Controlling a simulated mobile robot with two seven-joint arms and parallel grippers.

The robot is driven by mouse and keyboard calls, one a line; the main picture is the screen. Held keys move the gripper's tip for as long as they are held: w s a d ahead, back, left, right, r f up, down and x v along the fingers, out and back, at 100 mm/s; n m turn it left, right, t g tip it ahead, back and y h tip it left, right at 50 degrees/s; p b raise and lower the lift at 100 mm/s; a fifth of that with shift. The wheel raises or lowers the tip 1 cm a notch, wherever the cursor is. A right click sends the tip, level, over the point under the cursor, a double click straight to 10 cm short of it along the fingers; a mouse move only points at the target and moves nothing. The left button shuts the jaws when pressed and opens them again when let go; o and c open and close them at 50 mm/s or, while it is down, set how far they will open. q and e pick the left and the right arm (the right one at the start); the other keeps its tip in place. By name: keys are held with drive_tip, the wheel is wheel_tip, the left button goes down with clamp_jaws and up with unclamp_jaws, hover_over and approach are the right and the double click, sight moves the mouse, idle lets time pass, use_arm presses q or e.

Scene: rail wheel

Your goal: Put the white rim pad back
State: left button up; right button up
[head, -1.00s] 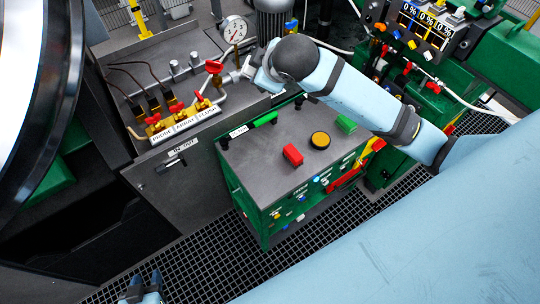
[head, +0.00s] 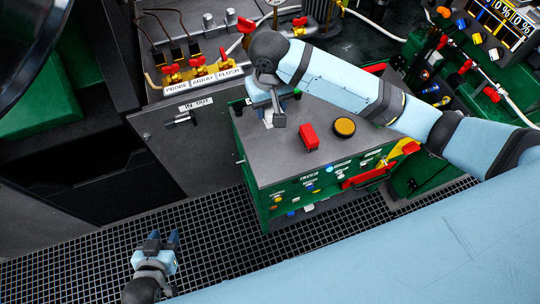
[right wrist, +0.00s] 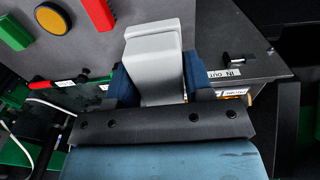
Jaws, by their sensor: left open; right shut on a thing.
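The white rim pad (right wrist: 155,62) is a pale block between the two blue fingers of my right gripper (right wrist: 153,82) in the right wrist view. The gripper is shut on it. In the head view my right gripper (head: 270,115) points down over the left part of the grey top (head: 277,160) of the green cabinet. The wrist hides much of the pad there, and I cannot tell whether it touches the top. My left gripper (head: 163,239) is open and empty above the floor grating, at lower left.
A red block (head: 308,137) and a yellow round button (head: 344,127) stand on the cabinet top, right of my right gripper. A grey panel with red-handled valves (head: 198,62) stands behind at left. My right forearm covers the cabinet's back edge. The grating (head: 215,225) is clear.

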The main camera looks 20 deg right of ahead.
hover_over(270, 154)
wheel_tip(270, 154, down, 16)
drive_tip(key=shift+f, duration=0.1)
wheel_tip(270, 154, down, 4)
drive_tip(key=shift+r, duration=0.1)
drive_tip(key=o, duration=0.9)
drive_tip(key=shift+c, duration=0.2)
